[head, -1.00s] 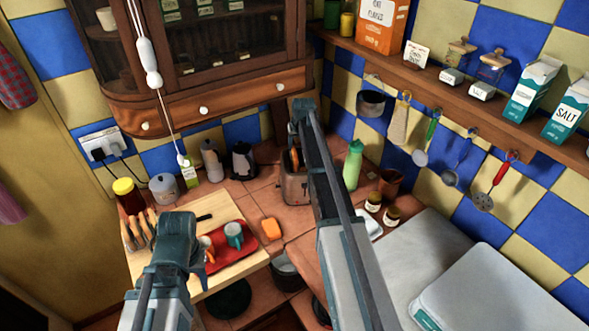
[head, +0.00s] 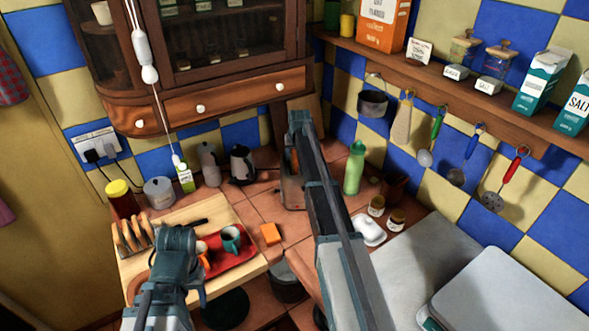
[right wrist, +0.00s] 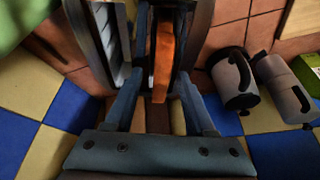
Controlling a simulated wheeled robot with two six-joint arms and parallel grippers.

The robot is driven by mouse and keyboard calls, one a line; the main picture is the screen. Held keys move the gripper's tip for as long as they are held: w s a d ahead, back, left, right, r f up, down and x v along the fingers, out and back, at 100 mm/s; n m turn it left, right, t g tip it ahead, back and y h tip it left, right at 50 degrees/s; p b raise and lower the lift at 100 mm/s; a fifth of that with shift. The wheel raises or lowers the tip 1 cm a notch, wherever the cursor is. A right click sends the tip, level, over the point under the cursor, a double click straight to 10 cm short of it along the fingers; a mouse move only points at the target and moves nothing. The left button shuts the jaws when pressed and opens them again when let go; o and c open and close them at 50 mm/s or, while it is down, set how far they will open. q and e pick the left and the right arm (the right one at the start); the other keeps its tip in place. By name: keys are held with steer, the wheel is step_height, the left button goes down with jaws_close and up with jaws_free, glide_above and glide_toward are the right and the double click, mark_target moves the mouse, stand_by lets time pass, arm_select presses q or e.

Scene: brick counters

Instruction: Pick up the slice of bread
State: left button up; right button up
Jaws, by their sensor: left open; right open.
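A brown-orange slice of bread (head: 294,161) stands upright in the metal toaster (head: 292,192) at the back of the tiled counter. In the right wrist view the slice (right wrist: 163,55) shows edge-on between the two fingers of my right gripper (right wrist: 163,85), with toaster metal on both sides. The right gripper (head: 299,121) is open; I cannot tell whether a finger touches the slice. The toaster is partly hidden behind my right arm. My left gripper (head: 178,241) is open, over the wooden board (head: 190,216) at the left; its fingertips are hard to see.
A rack of toast-like slices (head: 133,237) and a red tray (head: 240,258) with a teal cup (head: 231,240) are on the board. A kettle (head: 242,165) stands left of the toaster, a green bottle (head: 354,168) right of it. A white dish (head: 368,230) lies nearer.

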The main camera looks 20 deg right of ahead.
steer(key=shift+r, duration=0.1)
jaws_close()
steer(key=shift+r, duration=0.1)
stand_by(0.3)
step_height(320, 180, up, 10)
steer(key=p, duration=1)
